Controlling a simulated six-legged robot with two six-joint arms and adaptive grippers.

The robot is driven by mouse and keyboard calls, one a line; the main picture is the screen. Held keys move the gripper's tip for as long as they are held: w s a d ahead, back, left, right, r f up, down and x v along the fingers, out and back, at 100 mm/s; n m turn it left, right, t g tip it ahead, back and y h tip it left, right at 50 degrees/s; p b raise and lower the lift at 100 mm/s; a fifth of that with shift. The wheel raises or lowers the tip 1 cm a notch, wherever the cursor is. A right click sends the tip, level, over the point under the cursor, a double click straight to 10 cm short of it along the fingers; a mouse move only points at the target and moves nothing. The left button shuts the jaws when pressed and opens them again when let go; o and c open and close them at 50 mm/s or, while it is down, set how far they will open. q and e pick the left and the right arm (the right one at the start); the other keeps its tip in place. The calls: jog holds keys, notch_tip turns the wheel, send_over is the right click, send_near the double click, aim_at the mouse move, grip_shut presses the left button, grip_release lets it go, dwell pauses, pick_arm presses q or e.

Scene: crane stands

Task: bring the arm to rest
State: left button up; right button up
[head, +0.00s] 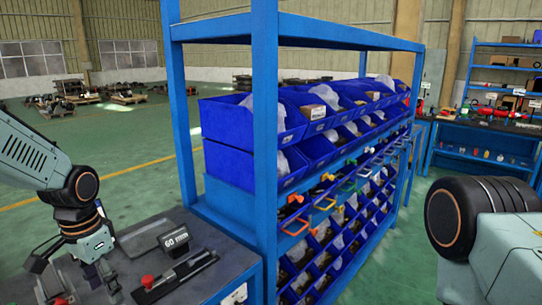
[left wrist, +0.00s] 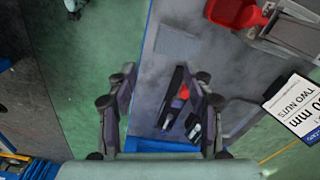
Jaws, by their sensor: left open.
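My left arm comes in from the left in the head view. Its gripper (head: 78,283) points down over the left part of the grey bench top (head: 222,262). The two fingers stand apart, with nothing held between them. In the left wrist view the open gripper (left wrist: 164,78) shows from behind. Between and beyond its fingers, a dark fixture with a red knob (left wrist: 184,92) lies on the grey bench. My right arm shows at the lower right of the head view; its gripper is out of the picture.
A black block marked 60 (head: 174,240) and a dark rail-like fixture (head: 175,276) lie right of the left gripper. A blue rack (head: 265,150) with blue bins (head: 240,122) stands close behind the bench. A red container (left wrist: 236,12) and a sign (left wrist: 296,104) show in the wrist view.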

pick_arm(q)
jog(key=w+d+f+n+t+h, duration=0.1)
jog(key=w+d+f+n+t, duration=0.1)
jog(key=w+d+f+t, duration=0.25)
jog(key=s+d+f+n+b, duration=0.35)
jog(key=s+f+b, duration=0.35)
jog(key=f, duration=0.7)
jog(key=s+d+f+g+b, duration=0.1)
jog(key=s+f+b, duration=0.3)
jog(key=s+f, duration=0.6)
jog(key=s+d+f+g+y+b, duration=0.1)
jog(key=s+f+g+b, duration=0.2)
jog(key=s+f, duration=0.7)
jog(key=s+b, duration=0.1)
jog(key=s, duration=0.6)
jog(key=shift+s+f+g, duration=0.2)
jog(key=shift+g, duration=0.15)
jog(key=shift+d, duration=0.1)
